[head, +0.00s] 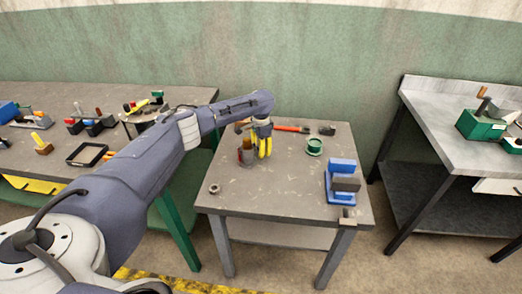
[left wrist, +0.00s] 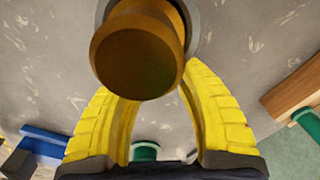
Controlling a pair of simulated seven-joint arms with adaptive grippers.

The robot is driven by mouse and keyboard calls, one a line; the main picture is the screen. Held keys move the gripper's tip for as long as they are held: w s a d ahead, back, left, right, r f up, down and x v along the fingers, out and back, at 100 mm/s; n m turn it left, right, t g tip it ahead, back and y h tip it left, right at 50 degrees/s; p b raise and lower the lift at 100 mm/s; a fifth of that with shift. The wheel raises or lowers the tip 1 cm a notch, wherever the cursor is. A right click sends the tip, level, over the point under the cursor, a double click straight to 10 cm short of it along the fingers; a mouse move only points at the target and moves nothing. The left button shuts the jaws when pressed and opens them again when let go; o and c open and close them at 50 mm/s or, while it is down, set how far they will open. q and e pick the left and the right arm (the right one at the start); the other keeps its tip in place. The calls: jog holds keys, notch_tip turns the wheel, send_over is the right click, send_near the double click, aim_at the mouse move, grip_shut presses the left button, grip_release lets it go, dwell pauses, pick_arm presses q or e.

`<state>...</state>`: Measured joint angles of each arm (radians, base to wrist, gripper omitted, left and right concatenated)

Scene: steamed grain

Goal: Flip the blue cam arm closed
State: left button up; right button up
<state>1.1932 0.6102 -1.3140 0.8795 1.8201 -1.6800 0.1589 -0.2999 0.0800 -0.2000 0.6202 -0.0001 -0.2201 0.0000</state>
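A blue and dark grey fixture (head: 342,166) stands at the right side of the middle table; its blue parts show above and below a grey block. I cannot tell which blue part is the cam arm or how far it is turned. Blue also shows at the lower left of the left wrist view (left wrist: 45,140). My left gripper (head: 262,147) is at the table's back left, well away from the fixture. Its yellow fingers are apart in the left wrist view, with a brown round knob (left wrist: 138,55) hiding their tips. My right gripper is out of view.
The middle table (head: 275,190) also holds a green round part (head: 314,146), a red-handled tool (head: 292,128) and a small ring (head: 214,188). Its front middle is clear. Cluttered benches stand left (head: 60,100) and right (head: 440,120).

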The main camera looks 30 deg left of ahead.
pick_arm(q)
jog(key=shift+o, duration=0.4)
grip_shut()
jog(key=shift+f+g+y, duration=0.1)
jog(key=shift+g+y, duration=0.4)
jog(key=shift+g, duration=0.2)
jog(key=shift+s+a+f+g+y, duration=0.2)
jog(key=shift+s+g+y, duration=0.1)
jog(key=shift+s+g, duration=0.1)
jog(key=c, duration=0.7)
grip_release()
jog(key=o, duration=0.6)
